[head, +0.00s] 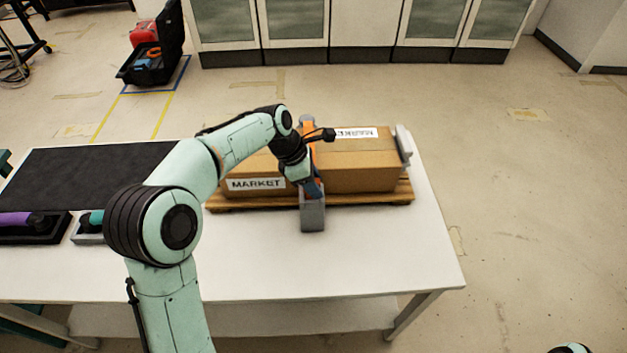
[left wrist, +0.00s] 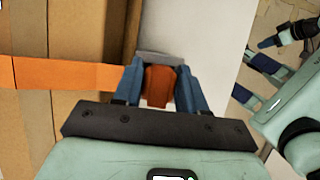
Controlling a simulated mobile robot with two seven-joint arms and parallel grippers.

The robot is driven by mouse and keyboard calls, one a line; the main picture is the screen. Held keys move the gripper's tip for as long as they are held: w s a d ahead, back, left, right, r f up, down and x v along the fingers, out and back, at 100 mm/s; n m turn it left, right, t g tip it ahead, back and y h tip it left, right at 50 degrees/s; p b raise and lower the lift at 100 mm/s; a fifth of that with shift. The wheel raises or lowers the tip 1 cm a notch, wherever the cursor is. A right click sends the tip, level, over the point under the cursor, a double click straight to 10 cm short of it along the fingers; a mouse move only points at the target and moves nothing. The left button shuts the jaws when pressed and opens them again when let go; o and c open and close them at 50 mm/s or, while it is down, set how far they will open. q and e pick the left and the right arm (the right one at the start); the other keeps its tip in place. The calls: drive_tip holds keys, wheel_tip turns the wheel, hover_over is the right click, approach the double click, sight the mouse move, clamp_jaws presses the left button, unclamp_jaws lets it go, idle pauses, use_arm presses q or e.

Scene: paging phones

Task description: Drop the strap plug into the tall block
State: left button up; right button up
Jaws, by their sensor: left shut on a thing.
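The orange strap (left wrist: 62,73) runs over the cardboard boxes and ends in an orange-brown strap plug (left wrist: 158,86). My left gripper (head: 314,190) is shut on the plug, with a blue finger on each side of it in the left wrist view (left wrist: 158,88). The grey tall block (head: 312,218) stands at the front edge of the pallet, right below the gripper in the head view. A grey edge shows just beyond the plug in the wrist view. I cannot tell whether the plug is inside the block.
Two cardboard boxes (head: 358,178) marked MARKET sit on a wooden pallet (head: 385,198). A grey piece (head: 403,142) stands at their right end. A black mat (head: 85,178) and trays with phone-like handsets lie on the left. The white table (head: 390,255) is clear in front.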

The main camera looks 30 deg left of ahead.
use_arm(q)
drive_tip(key=shift+f, duration=0.3)
use_arm(e)
drive_tip(key=shift+f, duration=0.15)
use_arm(q)
drive_tip(key=o, duration=0.8)
drive_tip(key=shift+p+v, duration=1.6)
drive_tip(key=shift+v, duration=1.15)
drive_tip(key=p+v, duration=0.3)
drive_tip(key=v, duration=0.2)
drive_tip(key=shift+r, duration=0.25)
use_arm(e)
drive_tip(key=w+r, duration=0.5)
drive_tip(key=r, duration=0.3)
drive_tip(key=shift+w+t, duration=0.3)
drive_tip(key=shift+w, duration=0.05)
use_arm(q)
drive_tip(key=shift+s, duration=0.1)
use_arm(e)
drive_tip(key=shift+s, duration=0.1)
